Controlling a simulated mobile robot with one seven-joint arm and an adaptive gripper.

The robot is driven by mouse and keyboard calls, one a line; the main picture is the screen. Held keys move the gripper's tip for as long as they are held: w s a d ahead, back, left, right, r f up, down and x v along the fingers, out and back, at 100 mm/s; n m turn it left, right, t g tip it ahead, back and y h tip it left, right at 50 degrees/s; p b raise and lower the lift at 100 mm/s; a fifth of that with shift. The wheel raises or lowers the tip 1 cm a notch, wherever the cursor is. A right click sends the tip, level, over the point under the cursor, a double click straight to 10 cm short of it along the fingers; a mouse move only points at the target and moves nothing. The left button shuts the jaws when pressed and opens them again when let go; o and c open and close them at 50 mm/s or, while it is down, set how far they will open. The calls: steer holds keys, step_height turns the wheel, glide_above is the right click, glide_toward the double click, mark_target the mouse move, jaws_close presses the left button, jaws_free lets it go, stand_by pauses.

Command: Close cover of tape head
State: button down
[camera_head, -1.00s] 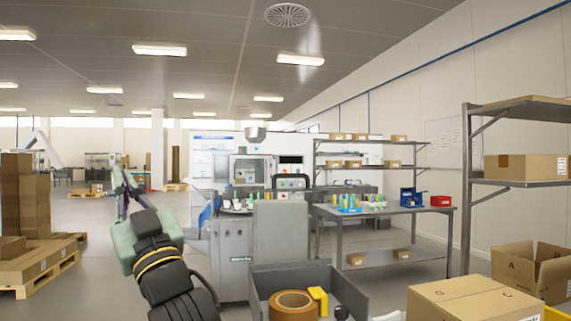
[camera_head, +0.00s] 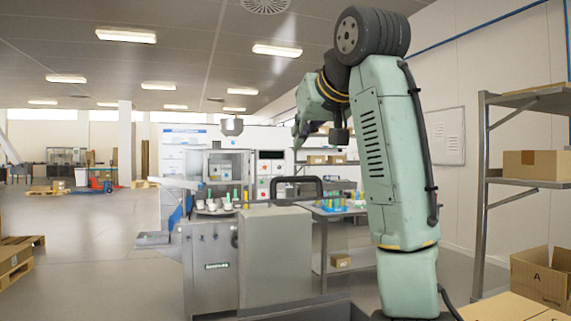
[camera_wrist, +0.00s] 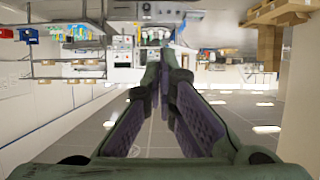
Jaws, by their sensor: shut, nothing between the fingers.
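I cannot make out a tape head or its cover for certain in any view now. A grey machine (camera_head: 215,245) with a glazed chamber (camera_head: 225,168) stands in the middle of the head view. My gripper (camera_wrist: 164,66) is shut and empty in the wrist view, its two fingers reaching into open air over the distant room. In the head view, the end of my raised arm (camera_head: 302,130) is small, in front of the back shelving and well apart from the machine's front. My own arm hides part of the room on the right.
A table (camera_head: 335,212) with coloured vials stands right of the machine. A metal shelf (camera_head: 484,190) with a carton (camera_head: 533,164) is at the right, and an open box (camera_head: 543,280) is below it.

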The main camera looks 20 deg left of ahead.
steer(key=w+f+p, duration=0.1)
steer(key=w+a+f+p, duration=0.1)
steer(key=w+f, duration=0.1)
steer(key=w+a+f+p, duration=0.1)
steer(key=w+f, duration=0.1)
steer(key=shift+a+f, duration=0.15)
steer(key=shift+a, duration=0.05)
steer(key=shift+s+d+f, duration=0.25)
steer(key=shift+s+f, duration=0.05)
steer(key=shift+s, duration=0.2)
steer(key=shift+d+f, duration=0.1)
